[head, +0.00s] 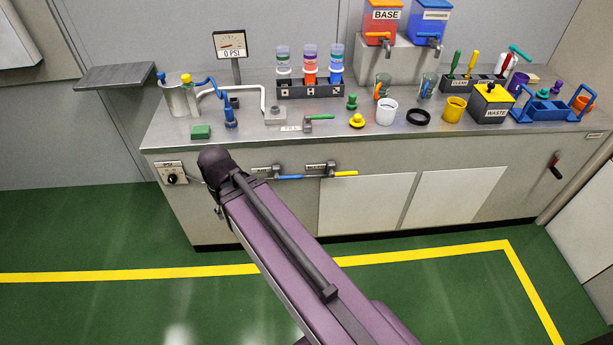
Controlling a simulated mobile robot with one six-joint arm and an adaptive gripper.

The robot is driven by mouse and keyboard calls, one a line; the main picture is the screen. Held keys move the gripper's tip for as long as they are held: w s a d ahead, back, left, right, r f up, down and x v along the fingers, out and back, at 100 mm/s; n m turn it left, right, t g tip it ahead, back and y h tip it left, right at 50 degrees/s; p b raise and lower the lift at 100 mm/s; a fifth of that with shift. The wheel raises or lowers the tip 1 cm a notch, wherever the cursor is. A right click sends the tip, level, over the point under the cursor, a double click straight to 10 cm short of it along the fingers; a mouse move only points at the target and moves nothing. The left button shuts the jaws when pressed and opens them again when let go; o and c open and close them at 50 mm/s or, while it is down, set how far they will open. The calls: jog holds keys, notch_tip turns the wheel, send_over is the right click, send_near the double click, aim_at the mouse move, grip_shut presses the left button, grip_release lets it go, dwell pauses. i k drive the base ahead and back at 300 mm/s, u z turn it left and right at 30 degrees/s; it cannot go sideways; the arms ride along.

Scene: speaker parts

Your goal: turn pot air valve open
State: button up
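Two lever valves sit on the cabinet front, below the counter edge. One has a blue handle (288,178) and the other a yellow handle (345,173); both handles lie roughly horizontal, pointing right. A metal pot (177,101) with a yellow knob and blue handle stands at the counter's left end. A gauge (231,45) behind it reads 0 PSI. My purple arm rises from the bottom to a dark joint left of the blue handle. My gripper is not visible.
A panel with a black knob (172,179) is at the cabinet's left. A red-handled lever (555,166) is at its right. The counter (255,145) holds cups, bottles, a green-handled tool (320,117) and a waste bin (491,104). The green floor (90,225) in front is clear.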

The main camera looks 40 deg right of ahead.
aim_at(277, 178)
jog(key=z, duration=0.75)
jog(key=k, duration=0.95)
jog(key=u, duration=0.05)
jog(key=i, duration=0.75)
